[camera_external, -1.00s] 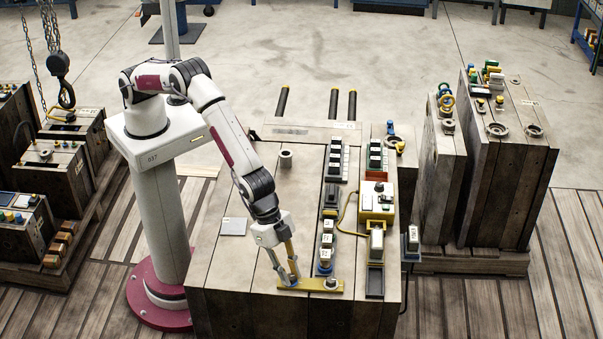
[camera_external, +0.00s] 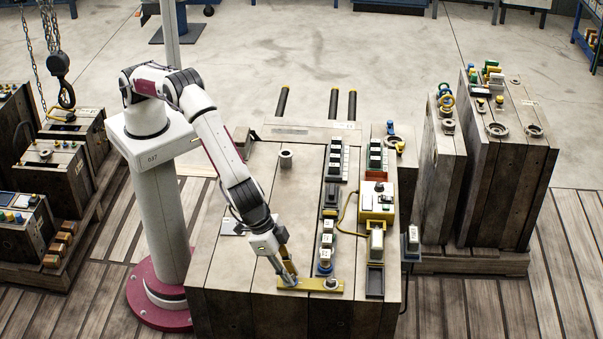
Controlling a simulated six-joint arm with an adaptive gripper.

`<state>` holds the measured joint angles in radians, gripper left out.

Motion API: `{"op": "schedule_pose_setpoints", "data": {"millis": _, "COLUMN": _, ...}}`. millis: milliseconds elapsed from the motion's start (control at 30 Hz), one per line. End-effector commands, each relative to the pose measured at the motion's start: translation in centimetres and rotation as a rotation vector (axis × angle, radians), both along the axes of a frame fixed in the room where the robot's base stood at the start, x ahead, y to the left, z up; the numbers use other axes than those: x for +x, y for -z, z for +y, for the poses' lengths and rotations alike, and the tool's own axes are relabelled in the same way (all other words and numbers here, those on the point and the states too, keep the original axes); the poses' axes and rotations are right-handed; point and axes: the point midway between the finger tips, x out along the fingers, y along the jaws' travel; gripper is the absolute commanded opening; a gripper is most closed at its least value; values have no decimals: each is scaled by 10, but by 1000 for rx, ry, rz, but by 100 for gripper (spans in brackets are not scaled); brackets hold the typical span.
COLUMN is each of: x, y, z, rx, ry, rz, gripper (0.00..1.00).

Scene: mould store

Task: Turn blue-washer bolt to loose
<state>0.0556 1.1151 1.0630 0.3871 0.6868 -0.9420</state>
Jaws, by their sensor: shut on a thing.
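My gripper (camera_external: 286,276) points down at the left end of a yellow strap (camera_external: 313,287) near the front edge of the wooden block. Its fingers are shut on what appears to be the bolt at that end. The fingers mostly hide this bolt, and I cannot make out its washer's colour for certain.
A row of white-topped blocks (camera_external: 327,240) stands just behind the strap's right part. A yellow box (camera_external: 377,200) with a cable stands farther right. A dark tray (camera_external: 375,283) lies right of the strap. The block's top (camera_external: 262,190) is mostly clear behind the arm.

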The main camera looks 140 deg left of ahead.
Motion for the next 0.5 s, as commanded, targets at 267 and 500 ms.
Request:
{"op": "schedule_pose_setpoints", "data": {"millis": 267, "x": -1, "y": 3, "z": -2, "rx": 0, "ry": -150, "rz": 4, "gripper": 0}}
{"op": "schedule_pose_setpoints", "data": {"millis": 500, "x": -1, "y": 4, "z": -1, "rx": 0, "ry": -248, "rz": 5, "gripper": 0}}
